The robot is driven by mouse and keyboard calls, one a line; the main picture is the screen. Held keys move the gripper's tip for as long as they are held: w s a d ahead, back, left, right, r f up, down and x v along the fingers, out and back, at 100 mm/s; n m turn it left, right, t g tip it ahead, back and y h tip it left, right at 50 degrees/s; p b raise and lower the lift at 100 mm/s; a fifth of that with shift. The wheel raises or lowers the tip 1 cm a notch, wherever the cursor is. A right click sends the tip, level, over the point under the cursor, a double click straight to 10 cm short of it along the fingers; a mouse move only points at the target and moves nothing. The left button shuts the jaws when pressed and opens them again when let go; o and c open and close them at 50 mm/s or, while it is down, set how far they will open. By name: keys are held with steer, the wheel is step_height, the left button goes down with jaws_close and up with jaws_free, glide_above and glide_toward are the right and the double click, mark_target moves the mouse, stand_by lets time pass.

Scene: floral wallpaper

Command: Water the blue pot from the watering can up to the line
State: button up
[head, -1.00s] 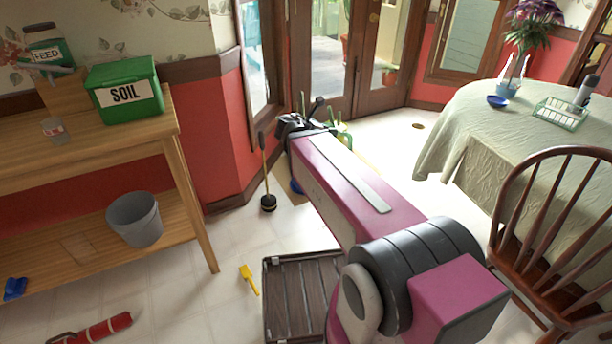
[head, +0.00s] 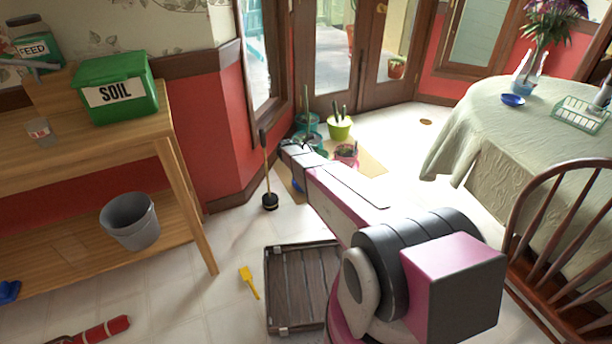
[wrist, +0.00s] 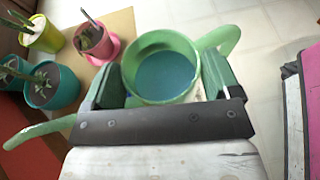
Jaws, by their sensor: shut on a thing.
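The light green watering can (wrist: 190,95) is between the fingers of my gripper (wrist: 160,78) in the wrist view, seen from above with blue water inside. A pale green arm of it reaches left, probably the spout, and another curves right. Two blue-teal pots with plants, one at the left edge (wrist: 10,78) and one beside it (wrist: 55,92), stand left of the can; I cannot tell which is the blue pot. In the head view the can is hidden by my arm; a bit of blue (head: 297,185) shows beside the arm. No fill line is visible.
A yellow-green pot (head: 340,128) and a pink pot (head: 346,155) stand close by on a tan mat (head: 374,164). A plunger (head: 268,175) stands left of my arm. A slatted crate (head: 298,290) is on the floor. The table (head: 450,150) and chair are right.

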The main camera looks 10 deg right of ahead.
steer(key=shift+w+d+f+m+g, duration=0.7)
steer(key=shift+w+f, duration=0.8)
steer(key=shift+f, duration=5.95)
steer(key=shift+w+d+f+m+g, duration=0.7)
steer(key=shift+w+f, duration=0.8)
steer(key=shift+f, duration=5.9)
steer(key=shift+n+g+h, duration=0.6)
steer(key=shift+n, duration=0.3)
steer(key=r, duration=0.4)
steer(key=shift+w, duration=0.25)
steer(key=shift+r, duration=0.1)
steer(key=shift+w+a+r+n+g, duration=0.1)
steer(key=shift+w+r+n+g, duration=0.1)
steer(key=shift+r, duration=0.2)
steer(key=shift+w+r+n+g, duration=0.1)
steer(key=shift+r+n, duration=0.1)
steer(key=shift+r, duration=0.2)
steer(key=shift+s, duration=0.1)
steer(key=shift+r, duration=0.15)
